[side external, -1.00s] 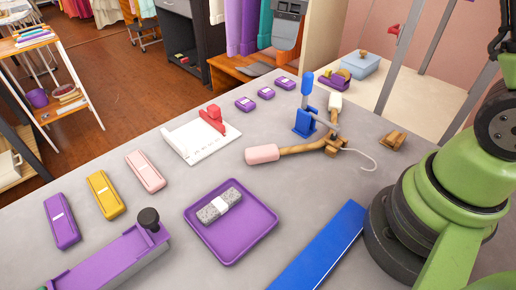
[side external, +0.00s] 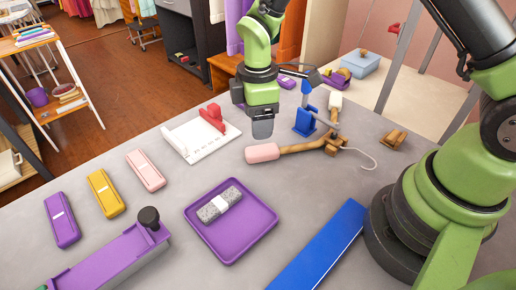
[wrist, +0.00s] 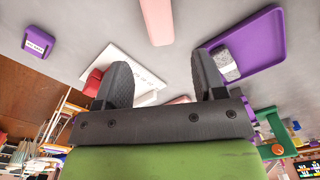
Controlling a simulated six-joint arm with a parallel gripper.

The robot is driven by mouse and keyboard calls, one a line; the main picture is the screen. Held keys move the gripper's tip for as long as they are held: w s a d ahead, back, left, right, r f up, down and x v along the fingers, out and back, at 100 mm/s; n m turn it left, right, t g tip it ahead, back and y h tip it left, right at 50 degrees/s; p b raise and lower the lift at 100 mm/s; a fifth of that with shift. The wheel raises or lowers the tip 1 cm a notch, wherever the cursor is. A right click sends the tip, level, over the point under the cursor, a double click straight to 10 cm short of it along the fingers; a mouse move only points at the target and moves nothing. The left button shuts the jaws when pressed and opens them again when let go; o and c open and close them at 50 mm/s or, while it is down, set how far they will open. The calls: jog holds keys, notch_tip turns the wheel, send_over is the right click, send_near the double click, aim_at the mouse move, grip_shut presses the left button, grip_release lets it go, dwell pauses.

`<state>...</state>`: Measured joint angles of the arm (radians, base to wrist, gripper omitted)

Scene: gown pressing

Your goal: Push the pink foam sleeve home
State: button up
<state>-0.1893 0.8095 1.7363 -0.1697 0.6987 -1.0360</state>
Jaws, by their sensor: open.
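The pink foam sleeve (side external: 263,153) is on the left end of a wooden hanger (side external: 300,147) lying on the grey table; how far on it sits I cannot tell. A cream sleeve (side external: 335,101) is on the hanger's other arm. The blue clamp (side external: 304,122) stands beside the hanger. My gripper (side external: 262,130) points down just behind the pink sleeve in the side view, apart from it. In the wrist view my gripper (wrist: 163,80) is open and empty, and the pink sleeve (wrist: 157,20) shows at the top, beyond the fingertips.
A white board with a red block (side external: 203,138) lies left of my gripper. A purple tray (side external: 258,238) holds a grey block (side external: 219,204). A blue strip (side external: 318,248) lies at the front. Purple, yellow and pink cases (side external: 145,171) line the left. Bare table lies between tray and hanger.

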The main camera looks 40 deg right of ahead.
aim_at(258, 149)
notch_tip(258, 149, down, 9)
jog(key=shift+r, duration=0.1)
dwell(0.3)
